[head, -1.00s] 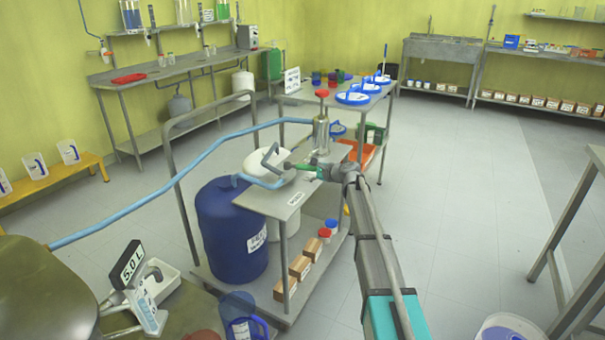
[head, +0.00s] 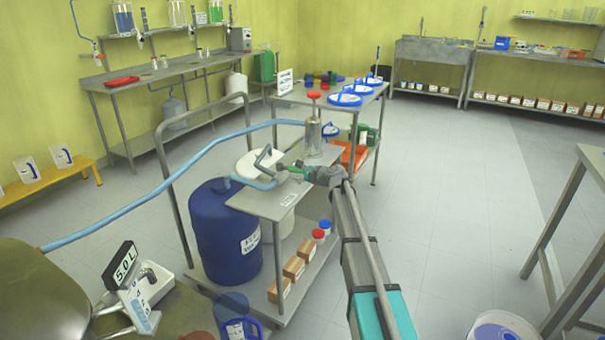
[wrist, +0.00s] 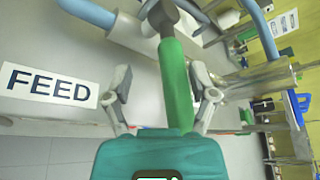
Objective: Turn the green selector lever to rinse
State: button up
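The green selector lever (head: 293,169) is on the valve at the top of the cart, where the blue hoses meet. In the wrist view the green lever (wrist: 175,85) runs lengthwise between my fingers, its far end meeting a dark grey valve part. My gripper (wrist: 167,92) is open around the lever, with a visible gap on each side. In the head view my gripper (head: 308,174) reaches the lever from the right. A white FEED label (wrist: 48,85) lies left of the lever in the wrist view. No rinse label can be read.
A steel cylinder (head: 313,138) with a red top stands just behind the valve. A light blue hose (head: 150,195) runs left from it.

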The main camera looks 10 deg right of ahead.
jog(key=shift+d, duration=0.45)
jog(key=shift+s+d+r, duration=0.2)
jog(key=shift+s+d, duration=0.25)
jog(key=shift+d, duration=0.1)
jog(key=w+d+p+v, duration=0.1)
jog(key=p+v, duration=0.3)
jog(key=v, duration=1)
jog(key=shift+w+d, duration=0.25)
jog(key=shift+d, duration=0.25)
dwell(0.5)
dwell(0.4)
